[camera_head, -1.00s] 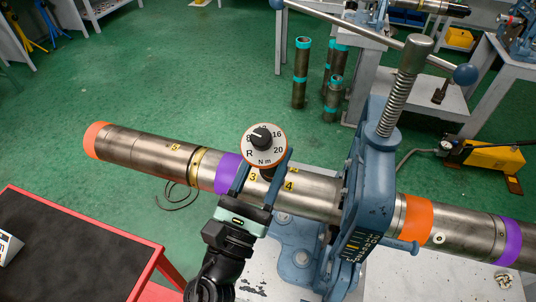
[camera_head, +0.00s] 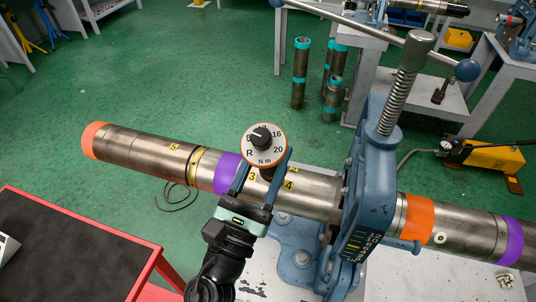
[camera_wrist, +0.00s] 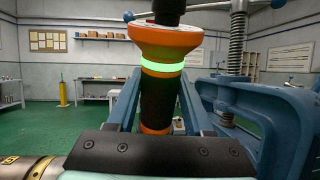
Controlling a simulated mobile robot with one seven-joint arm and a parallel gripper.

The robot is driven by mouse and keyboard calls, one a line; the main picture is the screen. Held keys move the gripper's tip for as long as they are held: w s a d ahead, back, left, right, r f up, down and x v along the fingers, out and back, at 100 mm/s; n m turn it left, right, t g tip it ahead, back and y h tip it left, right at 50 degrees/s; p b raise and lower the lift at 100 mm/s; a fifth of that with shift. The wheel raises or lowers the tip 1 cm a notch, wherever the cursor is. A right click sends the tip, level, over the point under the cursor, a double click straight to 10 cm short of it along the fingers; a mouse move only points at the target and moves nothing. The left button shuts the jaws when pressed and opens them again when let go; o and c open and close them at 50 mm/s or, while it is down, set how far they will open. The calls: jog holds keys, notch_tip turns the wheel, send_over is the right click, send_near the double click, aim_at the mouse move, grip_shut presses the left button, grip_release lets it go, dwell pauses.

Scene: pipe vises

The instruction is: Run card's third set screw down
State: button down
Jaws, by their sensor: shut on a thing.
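My gripper (camera_head: 262,188) is shut on a torque driver with a round dial (camera_head: 264,147), an orange rim and a black grip. The dial faces up and bears numbers such as 16 and 20, the letter R and N m. In the wrist view the driver (camera_wrist: 160,95) stands upright between the fingers, with a lit green ring below its orange head. It stands over the steel pipe (camera_head: 315,190), near the yellow labels 3 (camera_head: 252,177) and 4 (camera_head: 289,185). The driver's tip and the set screw under it are hidden.
A blue pipe vise (camera_head: 371,190) with a long handle bar (camera_head: 350,27) clamps the pipe just right of the driver. Label 5 (camera_head: 174,147) is further left. A red-edged cart (camera_head: 85,245) is at lower left. Several teal-banded pipes (camera_head: 300,75) stand behind on the green floor.

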aim_at(265, 148)
jog(key=shift+w+d+f+b, duration=0.1)
jog(key=shift+w+f+b, duration=0.05)
jog(key=shift+f+b, duration=0.25)
dwell(1.3)
jog(key=shift+r, duration=0.15)
dwell(0.9)
jog(key=shift+s+r+p, duration=0.25)
jog(key=shift+r+p, duration=0.45)
jog(key=shift+p, duration=0.05)
jog(key=shift+s+a+r+p, duration=0.15)
jog(key=shift+s+r+p, duration=0.1)
jog(key=shift+r+p, duration=0.3)
jog(key=shift+s+a+r+p, duration=0.1)
jog(key=shift+s+r+p, duration=0.15)
jog(key=shift+r+p, duration=0.3)
jog(key=shift+s+a+r+p, duration=0.15)
jog(key=shift+s+r+p, duration=0.1)
jog(key=shift+r+p, duration=0.3)
